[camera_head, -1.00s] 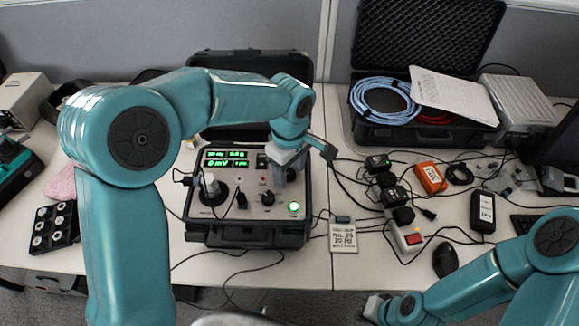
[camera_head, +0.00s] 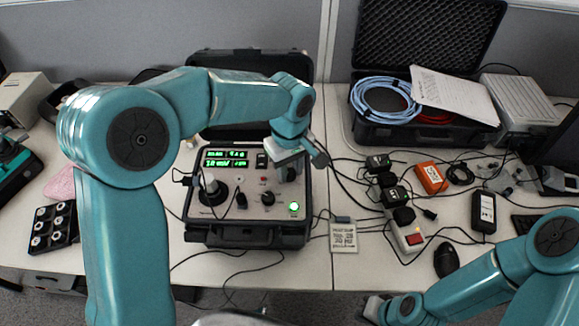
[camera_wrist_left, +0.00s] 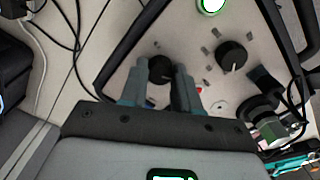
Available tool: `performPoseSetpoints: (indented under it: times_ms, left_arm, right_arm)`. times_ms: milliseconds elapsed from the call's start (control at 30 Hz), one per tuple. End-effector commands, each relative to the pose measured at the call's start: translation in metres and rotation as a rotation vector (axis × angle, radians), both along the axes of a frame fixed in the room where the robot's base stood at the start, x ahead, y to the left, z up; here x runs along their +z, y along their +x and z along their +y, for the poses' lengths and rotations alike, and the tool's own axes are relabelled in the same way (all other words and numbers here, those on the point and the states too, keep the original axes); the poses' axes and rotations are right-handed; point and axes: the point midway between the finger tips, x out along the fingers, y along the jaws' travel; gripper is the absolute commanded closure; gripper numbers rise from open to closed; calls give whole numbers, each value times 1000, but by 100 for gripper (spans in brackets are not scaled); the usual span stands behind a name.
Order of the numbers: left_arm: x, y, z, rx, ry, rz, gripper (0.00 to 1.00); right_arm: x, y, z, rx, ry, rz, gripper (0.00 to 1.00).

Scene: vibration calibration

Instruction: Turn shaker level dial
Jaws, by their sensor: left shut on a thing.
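The shaker controller (camera_head: 245,238) is an open black case with a grey panel on the table. Its display (camera_head: 226,159) glows green. My left gripper (camera_head: 289,174) is down at the panel's right side. In the left wrist view its two fingers (camera_wrist_left: 160,78) are shut on a black dial (camera_wrist_left: 161,66), one on each side. The arm mostly hides this dial in the head view. A second black dial (camera_head: 267,199) with a white mark stands free nearby. My right gripper (camera_head: 376,308) is at the bottom edge, away from the controller; its jaws are unclear.
A green-lit button (camera_head: 294,207) and a shaker unit with a cable (camera_head: 210,191) are on the panel. A label card (camera_head: 343,237), a power strip (camera_head: 411,238) and an orange box (camera_head: 431,178) lie to the right. Loose cables cross the table.

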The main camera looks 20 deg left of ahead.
Motion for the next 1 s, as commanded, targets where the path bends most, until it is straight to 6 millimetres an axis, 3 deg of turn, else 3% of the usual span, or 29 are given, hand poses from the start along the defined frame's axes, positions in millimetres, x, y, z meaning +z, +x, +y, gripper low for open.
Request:
performPoseSetpoints:
  times_ms: [1000]
  left_arm:
    - [2, 1, 0, -963, 0, -3, 99]
  right_arm:
    - [7, 0, 0, 0, 0, 0, 100]
